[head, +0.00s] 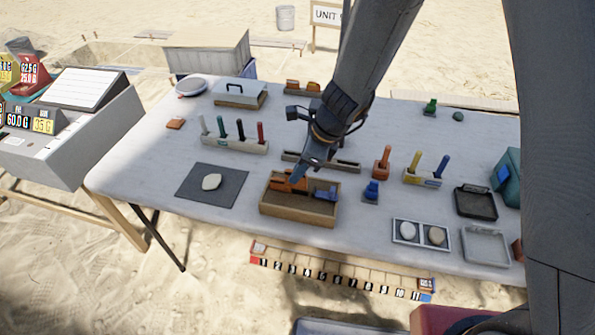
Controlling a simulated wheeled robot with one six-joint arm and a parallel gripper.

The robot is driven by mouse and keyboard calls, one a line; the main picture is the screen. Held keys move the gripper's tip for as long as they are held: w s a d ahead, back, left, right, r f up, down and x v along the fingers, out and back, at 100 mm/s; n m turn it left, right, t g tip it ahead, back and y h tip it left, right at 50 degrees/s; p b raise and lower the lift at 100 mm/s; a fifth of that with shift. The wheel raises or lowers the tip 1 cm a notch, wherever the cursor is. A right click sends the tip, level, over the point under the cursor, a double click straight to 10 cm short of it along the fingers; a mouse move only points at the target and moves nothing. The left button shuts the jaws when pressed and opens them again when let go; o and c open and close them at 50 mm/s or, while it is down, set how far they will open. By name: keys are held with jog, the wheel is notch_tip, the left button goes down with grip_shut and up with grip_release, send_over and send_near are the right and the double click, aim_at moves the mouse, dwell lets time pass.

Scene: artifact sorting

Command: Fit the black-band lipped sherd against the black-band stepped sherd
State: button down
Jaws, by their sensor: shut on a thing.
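A wooden tray (298,222) with a dark bed stands near the table's front edge. Orange sherd-like pieces (283,185) lie at its left back, and a blue piece (325,194) is at its right. My gripper (297,178) reaches down into the tray's back left, shut on an orange piece. Black bands, a lip or a step are too small to make out, so I cannot tell which sherd is which. My fingers partly hide the held piece, and I cannot tell whether it touches another.
A dark mat (232,201) with a pale stone lies left of the tray. A rack of coloured tools (235,146) stands behind it. An orange stand (382,163) and a blue one (371,192) are to the right. Bare table lies at the left front.

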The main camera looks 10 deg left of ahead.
aim_at(298, 187)
jog(key=shift+f+b, duration=1.8)
jog(key=c, duration=1.8)
grip_release()
jog(key=shift+r, duration=0.1)
jog(key=p+v, duration=0.1)
jog(key=v, duration=0.6)
jog(key=shift+d+r, duration=0.15)
jog(key=shift+r, duration=0.2)
jog(key=s+d+r+n+h, duration=0.1)
jog(key=s+d+n, duration=0.2)
jog(key=d+n, duration=0.3)
jog(key=s+d+r+n+h, duration=0.2)
jog(key=d+n, duration=0.4)
jog(key=d, duration=0.4)
jog(key=s+d+r+n+h, duration=0.1)
jog(key=s+d+r+n, duration=0.1)
jog(key=s+d+n, duration=0.2)
jog(key=shift+d+r+n+t+h, duration=0.15)
jog(key=shift+d+n, duration=0.6)
jog(key=shift+d, duration=0.55)
jog(key=shift+d+r+n+t+h, duration=0.15)
jog(key=shift+d+n, duration=0.6)
jog(key=shift+d, duration=0.6)
